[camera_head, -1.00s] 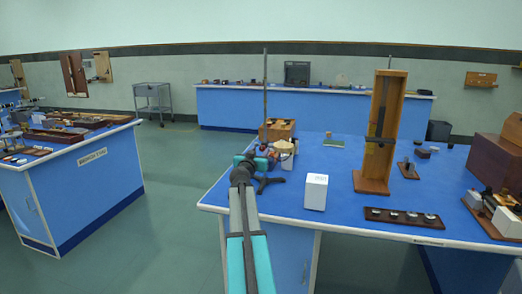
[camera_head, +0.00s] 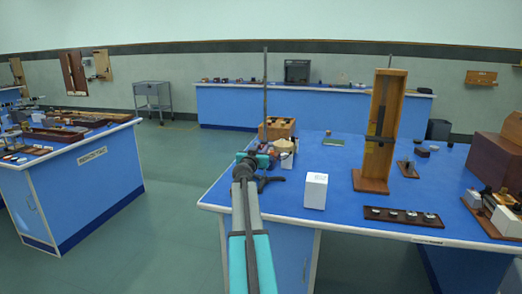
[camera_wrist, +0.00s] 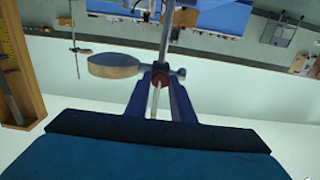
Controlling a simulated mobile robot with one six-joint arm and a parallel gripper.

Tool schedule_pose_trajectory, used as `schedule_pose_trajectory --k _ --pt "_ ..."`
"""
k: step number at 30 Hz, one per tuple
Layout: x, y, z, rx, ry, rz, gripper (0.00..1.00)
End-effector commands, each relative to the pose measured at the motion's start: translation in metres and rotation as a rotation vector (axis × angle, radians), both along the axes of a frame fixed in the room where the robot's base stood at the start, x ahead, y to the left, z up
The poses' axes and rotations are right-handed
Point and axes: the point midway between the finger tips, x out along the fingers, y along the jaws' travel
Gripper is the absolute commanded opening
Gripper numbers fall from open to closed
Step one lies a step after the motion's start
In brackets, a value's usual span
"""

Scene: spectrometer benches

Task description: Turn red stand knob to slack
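The stand has a tall thin rod (camera_head: 265,95) rising near the left end of the blue bench; it also shows in the wrist view (camera_wrist: 167,25). The red knob (camera_wrist: 160,80) sits at the rod's clamp in the wrist view, between my two fingertips. My gripper (camera_wrist: 160,84) has its fingers closed in on both sides of the knob, with little or no gap visible. A round disc with a pale wooden edge (camera_wrist: 114,67) is beside the clamp. In the head view my gripper (camera_head: 250,160) is at the stand, and my arm hides the knob.
A white box (camera_head: 316,191) stands right of my arm. A tall wooden frame (camera_head: 381,130) and a dark strip with round pieces (camera_head: 404,217) are farther right. A wooden box (camera_head: 278,129) is behind the stand. Open floor lies left of the bench.

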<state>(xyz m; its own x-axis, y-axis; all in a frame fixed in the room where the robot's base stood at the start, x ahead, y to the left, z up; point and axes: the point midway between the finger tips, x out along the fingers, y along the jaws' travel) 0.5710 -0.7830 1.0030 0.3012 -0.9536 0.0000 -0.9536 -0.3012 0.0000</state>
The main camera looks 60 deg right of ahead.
Motion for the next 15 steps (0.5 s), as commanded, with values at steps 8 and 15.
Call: schedule_pose_trajectory --k 8,15 --pt "0.0001 0.0003 -0.0003 -0.005 0.016 0.0 0.0" --pt "0.0006 0.0004 -0.0011 -0.027 0.081 0.0 0.0"
